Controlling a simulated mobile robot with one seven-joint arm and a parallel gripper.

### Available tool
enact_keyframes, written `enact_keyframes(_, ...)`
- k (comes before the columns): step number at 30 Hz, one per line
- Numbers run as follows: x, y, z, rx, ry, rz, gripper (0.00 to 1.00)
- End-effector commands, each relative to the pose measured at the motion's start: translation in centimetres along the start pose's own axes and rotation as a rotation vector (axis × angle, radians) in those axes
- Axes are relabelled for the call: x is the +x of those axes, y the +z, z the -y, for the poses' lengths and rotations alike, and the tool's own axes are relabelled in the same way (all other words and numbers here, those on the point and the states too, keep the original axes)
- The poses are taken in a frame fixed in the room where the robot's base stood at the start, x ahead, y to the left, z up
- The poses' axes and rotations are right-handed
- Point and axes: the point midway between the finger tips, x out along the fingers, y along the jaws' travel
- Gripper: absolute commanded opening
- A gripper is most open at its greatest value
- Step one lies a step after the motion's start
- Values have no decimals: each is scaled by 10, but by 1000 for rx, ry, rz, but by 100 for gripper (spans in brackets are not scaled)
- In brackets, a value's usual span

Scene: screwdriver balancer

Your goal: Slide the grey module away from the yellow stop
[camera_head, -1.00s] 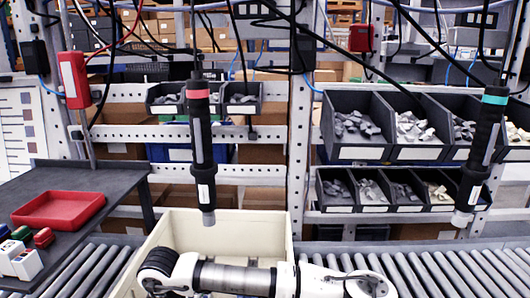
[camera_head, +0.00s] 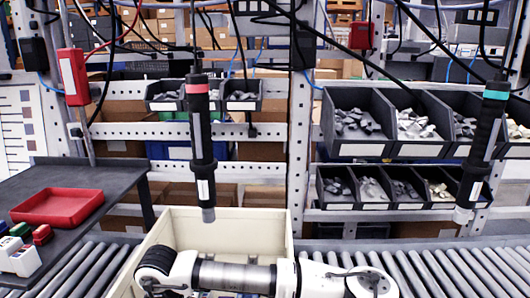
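I cannot make out a grey module or a yellow stop in the head view. Several small blocks, white (camera_head: 24,262), red (camera_head: 42,234) and green among them, stand at the left edge on the dark side table (camera_head: 115,182). My arm lies across the bottom of the picture, in front of and over the cream bin (camera_head: 250,220). My gripper does not show, so I cannot tell what is between its fingers.
A red tray (camera_head: 88,216) lies on the side table. Two hanging screwdrivers, red-banded (camera_head: 203,150) and teal-banded (camera_head: 482,150), hang above the roller conveyor (camera_head: 475,268). Dark parts bins (camera_head: 360,152) fill the rack behind.

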Motion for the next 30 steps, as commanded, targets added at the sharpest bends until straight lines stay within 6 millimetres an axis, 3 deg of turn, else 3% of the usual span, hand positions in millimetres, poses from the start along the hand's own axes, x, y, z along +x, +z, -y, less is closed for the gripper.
enact_keyframes(30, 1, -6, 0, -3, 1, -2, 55)
